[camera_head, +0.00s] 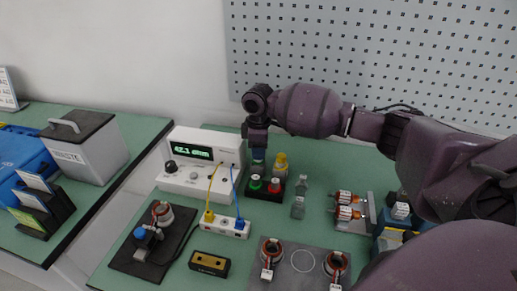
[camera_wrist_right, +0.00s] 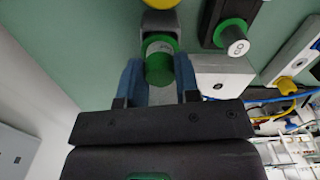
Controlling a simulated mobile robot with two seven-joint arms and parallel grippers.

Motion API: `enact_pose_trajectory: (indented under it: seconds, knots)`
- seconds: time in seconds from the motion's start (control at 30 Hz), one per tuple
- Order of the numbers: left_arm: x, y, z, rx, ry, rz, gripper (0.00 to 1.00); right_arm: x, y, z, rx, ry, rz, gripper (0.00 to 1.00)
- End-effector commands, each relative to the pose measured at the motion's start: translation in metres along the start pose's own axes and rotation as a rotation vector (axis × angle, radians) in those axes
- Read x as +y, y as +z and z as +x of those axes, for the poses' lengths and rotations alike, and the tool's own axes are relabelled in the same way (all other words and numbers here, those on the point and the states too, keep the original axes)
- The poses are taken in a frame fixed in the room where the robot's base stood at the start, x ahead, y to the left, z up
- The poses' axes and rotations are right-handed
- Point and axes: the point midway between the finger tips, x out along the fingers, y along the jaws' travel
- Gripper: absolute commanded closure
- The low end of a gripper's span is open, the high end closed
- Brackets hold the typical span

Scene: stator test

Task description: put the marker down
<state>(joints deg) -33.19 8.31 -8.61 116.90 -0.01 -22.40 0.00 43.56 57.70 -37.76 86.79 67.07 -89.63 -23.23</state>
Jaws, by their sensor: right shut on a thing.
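My right gripper (camera_head: 257,150) is at the back of the green bench, beside the meter, pointing down. In the right wrist view its two blue fingers (camera_wrist_right: 158,82) are shut on a green round thing with a pale label, which I take to be the marker (camera_wrist_right: 159,62). In the head view the marker (camera_head: 258,155) is small and partly hidden under the gripper. I cannot tell whether its lower end touches anything. A black holder (camera_head: 262,194) with a green and a red round piece stands just below the gripper in the picture. My left gripper is not in view.
The white meter (camera_head: 190,181) with yellow and blue leads stands left of the gripper. A yellow-topped bottle (camera_head: 281,163) and a clear bottle (camera_head: 299,198) stand right of it. Motor parts (camera_head: 346,211) lie further right. The pegboard (camera_head: 370,60) rises behind.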

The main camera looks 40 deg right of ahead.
Motion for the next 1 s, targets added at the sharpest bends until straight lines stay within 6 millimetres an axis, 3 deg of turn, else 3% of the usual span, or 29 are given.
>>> enact_pose_trajectory:
  seconds: [0.27, 0.3, 0.43, 0.77, 0.87, 1.0]
  knots:
    - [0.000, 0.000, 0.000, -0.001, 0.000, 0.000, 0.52, 0.000, 0.000, 0.007, 0.000, -0.001, -0.001, 0.93]
    - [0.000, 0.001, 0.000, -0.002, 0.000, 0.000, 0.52, 0.000, 0.000, 0.007, 0.000, -0.001, -0.001, 0.65]
    - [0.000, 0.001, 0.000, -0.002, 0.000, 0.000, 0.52, 0.000, 0.000, 0.007, -0.001, -0.001, -0.001, 0.45]
    - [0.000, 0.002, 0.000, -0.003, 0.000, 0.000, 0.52, 0.000, 0.000, 0.005, 0.000, 0.000, 0.000, 0.44]
    - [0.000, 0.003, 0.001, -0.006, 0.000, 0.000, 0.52, 0.000, 0.000, -0.002, 0.000, 0.000, 0.000, 0.44]
    - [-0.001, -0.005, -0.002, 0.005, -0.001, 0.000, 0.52, 0.000, 0.000, -0.027, 0.003, 0.003, -0.001, 0.44]
